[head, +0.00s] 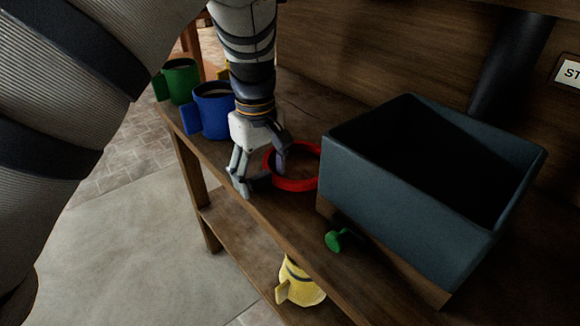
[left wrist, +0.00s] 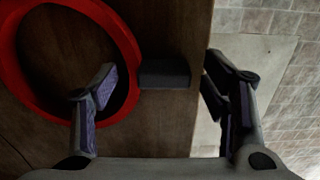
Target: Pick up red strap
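The red strap (head: 296,185) is a ring lying on the wooden shelf, left of the blue-grey bin. A small dark block (left wrist: 165,73) touches its edge and looks like part of it. My left gripper (head: 262,176) points down at the strap's left side with its fingers spread. In the left wrist view the strap (left wrist: 128,45) is at upper left. There one finger of my gripper (left wrist: 158,82) overlaps the ring's opening, the other is over the shelf's edge, and the dark block shows between them. Finger height is unclear. My right gripper is not in view.
The blue-grey bin (head: 408,215) stands close right of the strap. A blue mug (head: 212,113) and a green mug (head: 181,82) stand behind the gripper. A small green object (head: 336,240) lies before the bin. A yellow item (head: 300,287) is on the lower shelf.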

